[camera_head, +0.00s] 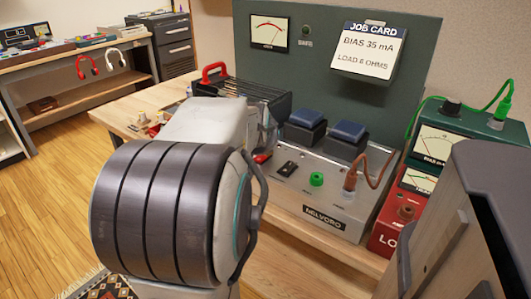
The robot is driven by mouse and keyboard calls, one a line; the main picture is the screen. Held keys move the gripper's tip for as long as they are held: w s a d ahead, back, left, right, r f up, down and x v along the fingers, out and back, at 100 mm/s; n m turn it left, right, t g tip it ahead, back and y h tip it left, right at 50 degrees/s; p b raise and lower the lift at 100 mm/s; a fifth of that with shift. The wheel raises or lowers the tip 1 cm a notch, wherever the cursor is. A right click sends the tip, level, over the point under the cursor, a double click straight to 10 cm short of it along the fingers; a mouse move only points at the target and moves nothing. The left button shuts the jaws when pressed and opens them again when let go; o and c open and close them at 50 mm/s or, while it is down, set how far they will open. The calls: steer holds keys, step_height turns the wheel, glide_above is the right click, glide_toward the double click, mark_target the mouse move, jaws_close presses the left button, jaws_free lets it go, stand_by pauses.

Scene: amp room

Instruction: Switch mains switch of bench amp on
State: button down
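The bench amp (322,196) is a light grey metal chassis on the wooden bench, with a dark nameplate on its front. Two blue-topped dark blocks stand at its back. On its top are a small black switch (287,168), a green knob (316,179) and a brown plug with a cable (350,180). The switch is small, and I cannot tell its position. My arm fills the left foreground and reaches towards the amp's left side. My gripper (266,138) is mostly hidden behind my arm, left of and behind the switch; its fingers cannot be made out clearly.
A job card (367,50) and a meter (268,33) are on the green back panel. A green meter box (440,145) and a red box (393,229) stand right of the amp. Bare bench lies in front.

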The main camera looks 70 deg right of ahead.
steer(key=shift+f, duration=0.1)
steer(key=shift+f+b, duration=0.35)
steer(key=shift+b, duration=0.15)
steer(key=shift+d+f+b, duration=0.1)
steer(key=shift+f+b, duration=0.2)
steer(key=shift+b, duration=0.05)
stand_by(0.6)
steer(key=shift+r, duration=0.2)
steer(key=shift+r+p, duration=0.6)
stand_by(0.4)
steer(key=shift+a+r+p, duration=0.2)
steer(key=shift+r+p, duration=0.9)
steer(key=shift+r, duration=0.4)
steer(key=shift+a+r+p, duration=0.15)
steer(key=shift+r+p, duration=0.2)
steer(key=shift+r, duration=0.65)
steer(key=shift+w, duration=0.1)
